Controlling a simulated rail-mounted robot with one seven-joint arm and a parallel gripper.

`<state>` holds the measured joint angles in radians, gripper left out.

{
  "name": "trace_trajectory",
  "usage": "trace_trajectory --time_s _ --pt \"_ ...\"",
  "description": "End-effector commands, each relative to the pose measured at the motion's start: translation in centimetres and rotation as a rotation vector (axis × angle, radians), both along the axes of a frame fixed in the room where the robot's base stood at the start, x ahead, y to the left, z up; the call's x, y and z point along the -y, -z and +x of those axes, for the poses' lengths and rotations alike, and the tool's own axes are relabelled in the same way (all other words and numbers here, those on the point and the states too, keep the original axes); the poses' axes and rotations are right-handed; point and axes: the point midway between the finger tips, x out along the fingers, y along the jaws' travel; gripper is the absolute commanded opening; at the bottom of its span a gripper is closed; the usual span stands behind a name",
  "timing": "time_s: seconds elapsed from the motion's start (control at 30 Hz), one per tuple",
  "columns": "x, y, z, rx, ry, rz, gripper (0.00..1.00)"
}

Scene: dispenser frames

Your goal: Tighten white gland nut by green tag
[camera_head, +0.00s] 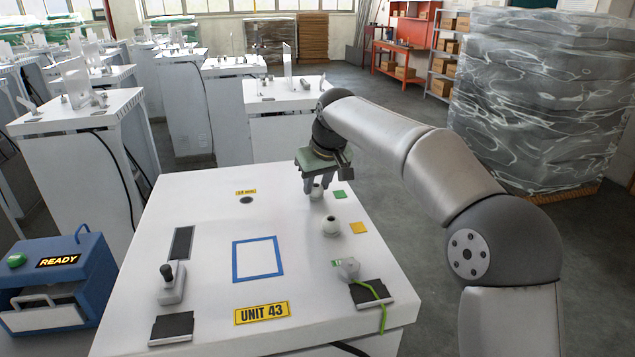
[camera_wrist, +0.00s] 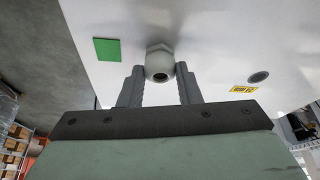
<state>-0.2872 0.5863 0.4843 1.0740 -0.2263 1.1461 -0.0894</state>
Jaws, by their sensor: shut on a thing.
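The white gland nut (camera_wrist: 160,64) stands on the white cabinet top beside the green tag (camera_wrist: 106,49). In the head view the nut (camera_head: 316,192) shows below my gripper, just left of the green tag (camera_head: 340,194). My gripper (camera_head: 318,186) points down at the nut from above. In the wrist view my gripper (camera_wrist: 160,80) has one finger on each side of the nut and is shut on it. The nut's dark central hole faces the wrist camera. The exact finger contact is partly hidden in the head view.
A second white gland nut (camera_head: 330,227) stands by the orange tag (camera_head: 358,228). A grey fitting (camera_head: 348,268) with a green cable sits nearer the front. A lever block (camera_head: 171,283) is at left. The blue square outline (camera_head: 258,259) is empty. A blue READY machine (camera_head: 55,285) stands left.

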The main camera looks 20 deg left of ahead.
Motion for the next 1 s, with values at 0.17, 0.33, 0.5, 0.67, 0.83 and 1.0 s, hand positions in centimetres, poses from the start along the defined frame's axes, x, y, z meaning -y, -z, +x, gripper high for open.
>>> trace_trajectory --time_s 0.17,0.33,0.5,0.67,0.83,1.0 --pt "-0.09 -0.14 -0.11 0.001 0.048 -0.001 0.08" --pt "-0.2 -0.19 -0.15 0.001 0.148 -0.001 0.08" --pt "-0.28 -0.21 -0.2 0.002 0.268 -0.002 0.08" --pt "-0.34 -0.2 -0.23 0.001 0.372 -0.001 0.08" --pt "-0.38 -0.17 -0.22 0.002 0.454 0.0 0.08" --pt "-0.36 -0.14 -0.17 0.002 0.504 0.0 0.08"
